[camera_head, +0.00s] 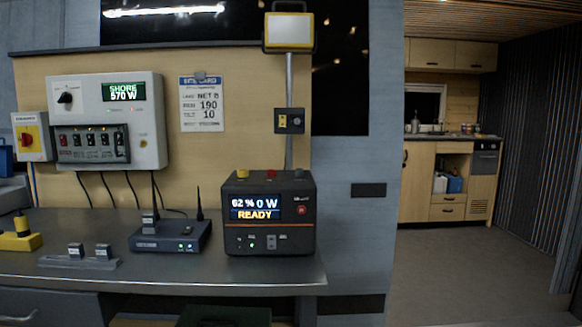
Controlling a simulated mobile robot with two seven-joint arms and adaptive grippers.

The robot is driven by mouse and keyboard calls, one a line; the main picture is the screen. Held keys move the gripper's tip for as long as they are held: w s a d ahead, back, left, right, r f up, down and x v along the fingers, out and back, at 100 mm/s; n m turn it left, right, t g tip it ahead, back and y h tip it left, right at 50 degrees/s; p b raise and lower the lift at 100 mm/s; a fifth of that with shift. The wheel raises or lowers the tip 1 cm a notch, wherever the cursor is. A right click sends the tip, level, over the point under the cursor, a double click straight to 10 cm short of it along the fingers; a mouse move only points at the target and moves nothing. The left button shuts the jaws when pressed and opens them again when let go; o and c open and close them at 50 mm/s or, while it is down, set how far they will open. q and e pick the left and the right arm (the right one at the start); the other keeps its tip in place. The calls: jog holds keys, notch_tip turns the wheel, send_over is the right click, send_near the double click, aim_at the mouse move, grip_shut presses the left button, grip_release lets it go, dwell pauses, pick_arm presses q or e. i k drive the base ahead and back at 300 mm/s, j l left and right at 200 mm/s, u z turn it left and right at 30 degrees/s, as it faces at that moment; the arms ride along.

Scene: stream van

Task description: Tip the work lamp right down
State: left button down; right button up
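The work lamp (289,31) is at the top middle of the head view. It has a pale, bright-looking panel in a yellow frame, with a dark handle or bracket above it. It sits at the top of a grey upright pole (289,80) against the wood-panelled wall, and its panel faces roughly toward me. Neither of my grippers is in view.
A metal bench (200,270) runs below the lamp. On it stand a black power unit (268,215) reading READY and a blue router-like box (170,238) with antennas. A white control panel (105,120) is on the wall. Open floor (470,270) lies to the right.

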aim_at(283, 31)
jog(key=l+u, duration=0.1)
jog(key=u, duration=0.75)
jog(key=l+u, duration=0.85)
jog(key=l, duration=0.2)
jog(key=k+l+u, duration=0.15)
jog(key=l, duration=0.2)
jog(key=k+l+u, duration=0.15)
jog(key=l, duration=0.25)
jog(key=l+u, duration=0.15)
jog(key=l, duration=0.2)
jog(key=k+l, duration=0.15)
jog(key=l, duration=0.2)
jog(key=k+l+u, duration=0.1)
jog(key=l, duration=0.25)
jog(key=k+l, duration=0.25)
jog(key=l+u, duration=0.05)
jog(key=l, duration=0.05)
